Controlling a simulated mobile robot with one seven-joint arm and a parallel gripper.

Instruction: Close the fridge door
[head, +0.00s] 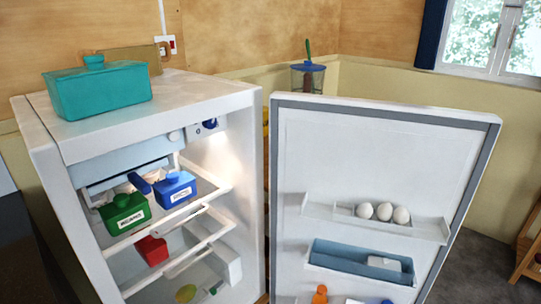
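The white fridge (252,180) stands at the left with its inside lit and showing. Its door (380,160) is wide open, swung out to the right of the body, with its inner face towards me. The door has a grey seal round its edge and shelves holding eggs (383,212), a blue bin (358,262) and a few small items at the bottom. The lower parts of the fridge and door are cut off by the picture's bottom edge. My gripper is not in view.
A teal lidded box (98,90) stands on top of the fridge. Inside are a green box (125,213), a blue box (175,189) and a red box (151,250). A wooden stool or shelf (530,245) is at the far right, with grey floor (475,270) beside it.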

